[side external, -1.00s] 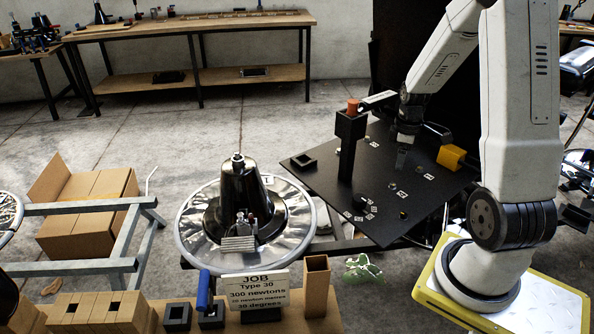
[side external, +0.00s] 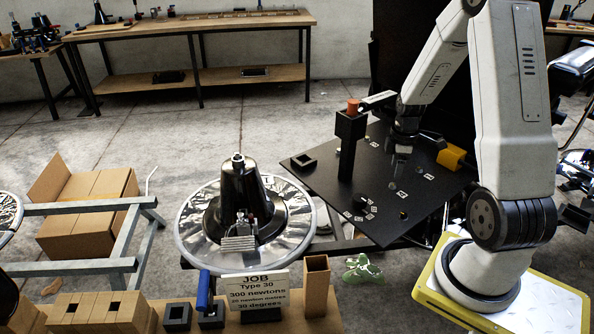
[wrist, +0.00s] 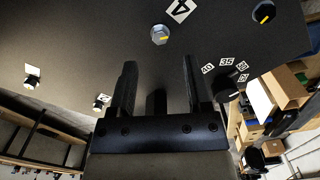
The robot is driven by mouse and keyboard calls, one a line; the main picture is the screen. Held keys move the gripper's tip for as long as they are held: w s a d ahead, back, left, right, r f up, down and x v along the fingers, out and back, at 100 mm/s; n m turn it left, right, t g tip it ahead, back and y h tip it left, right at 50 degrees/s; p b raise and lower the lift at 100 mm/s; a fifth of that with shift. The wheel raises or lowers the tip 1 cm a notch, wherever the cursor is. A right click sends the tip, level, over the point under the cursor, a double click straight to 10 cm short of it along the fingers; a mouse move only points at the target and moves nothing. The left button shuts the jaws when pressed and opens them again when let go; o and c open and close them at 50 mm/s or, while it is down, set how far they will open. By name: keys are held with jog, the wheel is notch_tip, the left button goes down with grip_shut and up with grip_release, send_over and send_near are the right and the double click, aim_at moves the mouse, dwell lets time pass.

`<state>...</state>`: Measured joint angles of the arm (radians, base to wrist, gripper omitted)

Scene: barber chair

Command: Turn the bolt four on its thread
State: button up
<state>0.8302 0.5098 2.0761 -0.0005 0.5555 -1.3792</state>
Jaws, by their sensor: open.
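Bolt four (wrist: 160,36) is a silver hex head with a yellow mark, beside the white label "4" (wrist: 180,10) on a black plate (wrist: 90,45). In the wrist view my gripper (wrist: 158,72) is open and empty, its two dark fingers apart. The bolt head lies beyond the fingertips, roughly in line with the gap, not between them. In the side view my gripper (side external: 402,150) points down over the tilted plate (side external: 315,182); its fingers are dim there, and I cannot tell its height above the plate.
A dark knob (wrist: 228,94) with numbered labels sits to the right in the wrist view. Another yellow-marked bolt (wrist: 263,13) is at top right. A black post (side external: 347,150) with an orange top and a yellow block (side external: 450,157) stand near my gripper.

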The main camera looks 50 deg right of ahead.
aim_at(393, 184)
jog(key=shift+f, duration=2.5)
grip_shut()
